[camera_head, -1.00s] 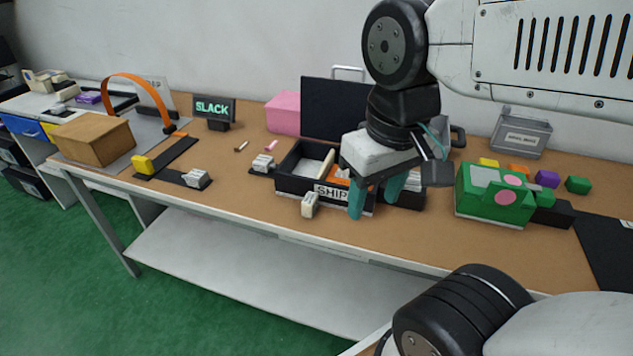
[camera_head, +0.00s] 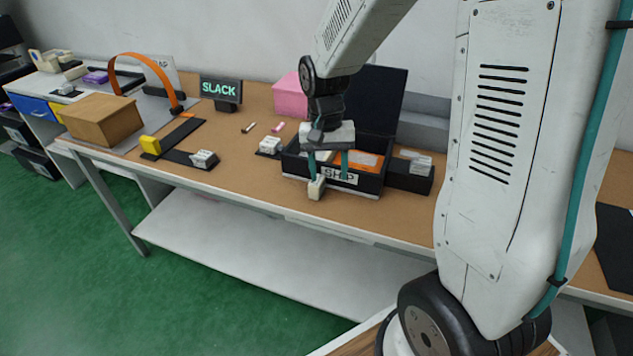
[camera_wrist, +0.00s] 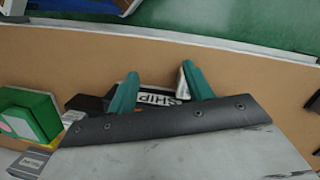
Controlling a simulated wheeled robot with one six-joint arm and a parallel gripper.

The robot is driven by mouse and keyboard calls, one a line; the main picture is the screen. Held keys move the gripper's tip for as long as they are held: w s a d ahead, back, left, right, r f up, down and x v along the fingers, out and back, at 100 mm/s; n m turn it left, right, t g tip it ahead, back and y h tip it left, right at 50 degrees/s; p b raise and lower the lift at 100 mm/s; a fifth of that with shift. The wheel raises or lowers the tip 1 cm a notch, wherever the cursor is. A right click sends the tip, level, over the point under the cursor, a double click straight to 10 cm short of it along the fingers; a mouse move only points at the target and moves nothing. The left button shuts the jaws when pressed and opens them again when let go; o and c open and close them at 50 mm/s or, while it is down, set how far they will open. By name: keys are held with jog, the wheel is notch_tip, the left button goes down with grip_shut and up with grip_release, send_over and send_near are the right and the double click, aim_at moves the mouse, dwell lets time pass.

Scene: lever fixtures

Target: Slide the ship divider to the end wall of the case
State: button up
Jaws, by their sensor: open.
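The black case (camera_head: 290,171) with a raised dark lid (camera_head: 378,112) stands on the bench. It has a SHIP label (camera_head: 342,177) on its front and holds white and orange contents. A cream block (camera_head: 316,187), which looks like the divider's handle, sticks out at the front left of the case. My gripper (camera_head: 328,164) points down over the front of the case with its teal fingers apart. The left finger is just above and behind the cream block; I cannot tell whether they touch. In the wrist view my gripper (camera_wrist: 160,90) spans the label, with a pale edge beside its right finger.
A pink box (camera_head: 290,98) and a SLACK sign (camera_head: 220,90) stand behind. The bench front is clear.

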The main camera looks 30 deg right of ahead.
jog(key=w+f, duration=0.1)
jog(key=w+f+m, duration=0.1)
jog(key=w, duration=0.1)
jog(key=w+d+f+m, duration=0.1)
jog(key=w, duration=0.1)
jog(key=shift+w+t, duration=0.2)
jog(key=shift+t, duration=0.2)
jog(key=shift+w+r+m+t, duration=0.3)
jog(key=shift+w+m+t, duration=0.1)
jog(key=shift+w+m, duration=0.4)
notch_tip(320, 180, down, 8)
jog(key=shift+r, duration=0.1)
